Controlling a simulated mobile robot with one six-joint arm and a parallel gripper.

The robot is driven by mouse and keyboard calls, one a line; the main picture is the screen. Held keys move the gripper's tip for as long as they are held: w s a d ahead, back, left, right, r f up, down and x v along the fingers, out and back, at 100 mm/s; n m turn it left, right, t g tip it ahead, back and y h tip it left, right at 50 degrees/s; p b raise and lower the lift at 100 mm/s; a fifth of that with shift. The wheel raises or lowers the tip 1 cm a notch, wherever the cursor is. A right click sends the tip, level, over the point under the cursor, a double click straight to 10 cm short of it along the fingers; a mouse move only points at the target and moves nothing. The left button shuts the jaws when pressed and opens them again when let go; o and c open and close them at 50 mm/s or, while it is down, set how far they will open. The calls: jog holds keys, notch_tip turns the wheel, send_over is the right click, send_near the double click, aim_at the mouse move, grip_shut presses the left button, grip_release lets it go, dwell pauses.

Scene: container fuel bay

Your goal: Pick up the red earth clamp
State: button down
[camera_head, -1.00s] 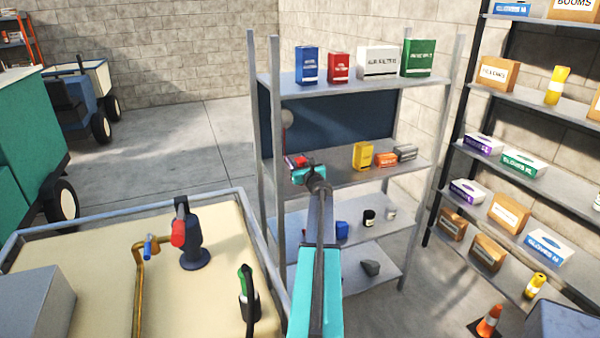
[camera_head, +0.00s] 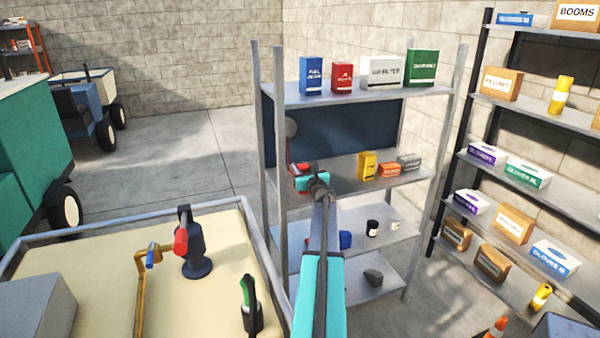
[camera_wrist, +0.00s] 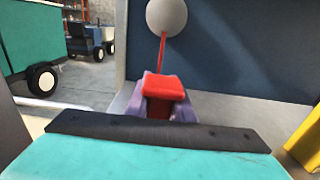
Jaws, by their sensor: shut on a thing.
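The red earth clamp (camera_wrist: 163,88) is in the middle of the wrist view, between the purple-grey fingers of my gripper (camera_wrist: 168,106). My gripper is shut on it. A red cord rises from behind the clamp to a grey round reel (camera_wrist: 167,17) on the dark blue back panel. In the head view the clamp (camera_head: 298,169) is a small red patch at the left end of the shelf with the yellow box, just beyond my turquoise wrist. My fingers are mostly hidden there. I cannot tell whether the clamp still touches the shelf.
A yellow box (camera_head: 367,165), an orange box (camera_head: 389,170) and a grey box (camera_head: 409,161) stand to the right on the same shelf (camera_head: 345,178). Upright posts flank the shelf. A tank top with a pump (camera_head: 196,262) and a green-handled nozzle (camera_head: 250,305) lies at front left.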

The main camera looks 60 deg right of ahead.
notch_tip(320, 180, up, 9)
jog(key=shift+f, duration=0.15)
dwell(0.4)
dwell(0.5)
